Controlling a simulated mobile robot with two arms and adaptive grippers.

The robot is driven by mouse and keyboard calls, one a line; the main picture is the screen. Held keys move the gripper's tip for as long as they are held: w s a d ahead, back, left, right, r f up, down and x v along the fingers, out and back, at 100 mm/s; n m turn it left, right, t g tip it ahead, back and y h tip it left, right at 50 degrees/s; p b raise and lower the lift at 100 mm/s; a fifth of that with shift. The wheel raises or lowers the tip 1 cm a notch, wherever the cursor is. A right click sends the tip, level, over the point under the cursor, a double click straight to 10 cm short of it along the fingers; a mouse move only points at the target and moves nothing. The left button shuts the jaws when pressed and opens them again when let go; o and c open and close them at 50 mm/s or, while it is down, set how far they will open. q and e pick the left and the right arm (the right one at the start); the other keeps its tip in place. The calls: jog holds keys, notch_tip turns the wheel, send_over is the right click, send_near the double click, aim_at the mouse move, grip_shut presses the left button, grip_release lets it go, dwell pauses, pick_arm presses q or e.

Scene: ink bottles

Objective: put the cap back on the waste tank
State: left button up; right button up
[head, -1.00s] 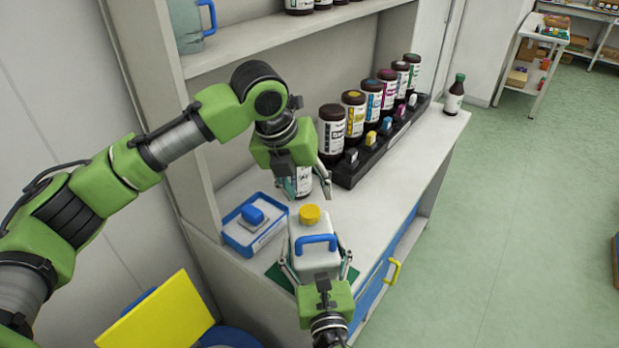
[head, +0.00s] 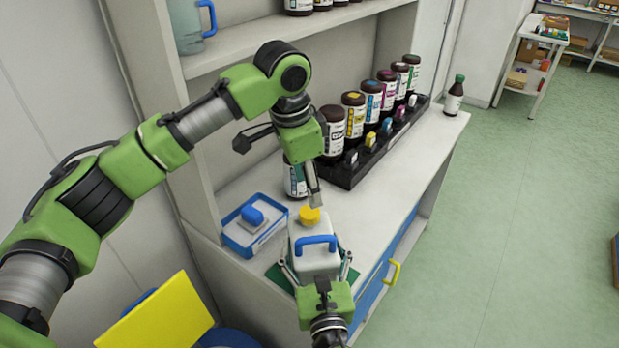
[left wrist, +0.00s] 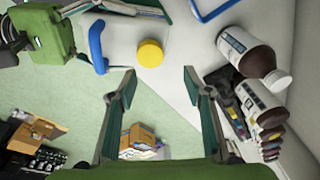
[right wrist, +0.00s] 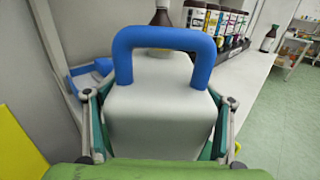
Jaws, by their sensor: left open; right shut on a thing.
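The white waste tank (head: 318,262) with its blue handle (head: 316,240) stands at the bench's near end. My right gripper (head: 318,272) is shut on its sides; the right wrist view shows the tank (right wrist: 160,120) between the fingers. My left gripper (head: 314,196) is open and empty, just above the cap. In the left wrist view the cap (left wrist: 150,53) lies ahead, between the fingertip directions.
A blue tray (head: 241,240) is left of the tank. A brown bottle (head: 295,180) stands close behind my left gripper. A black rack (head: 350,172) with several ink bottles runs along the back. The bench's right front strip is clear.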

aim_at(309, 212)
pick_arm(q)
jog(key=n, duration=0.4)
jog(key=shift+r, duration=0.15)
jog(key=n, duration=0.4)
jog(key=shift+d+r+g+y, duration=0.1)
jog(key=shift+g+y, duration=0.2)
jog(key=n, duration=0.6)
jog(key=shift+r, duration=0.15)
jog(key=n, duration=0.4)
jog(key=shift+s+r+g, duration=0.15)
jog(key=shift+g, duration=0.15)
pick_arm(e)
jog(key=shift+c, duration=0.2)
pick_arm(q)
jog(key=n, duration=0.4)
jog(key=shift+d+r+y, duration=0.1)
jog(key=shift+y, duration=0.2)
jog(key=n, duration=0.7)
jog(key=shift+s+r+g, duration=0.25)
jog(key=shift+g, duration=0.05)
jog(key=shift+f, duration=4)
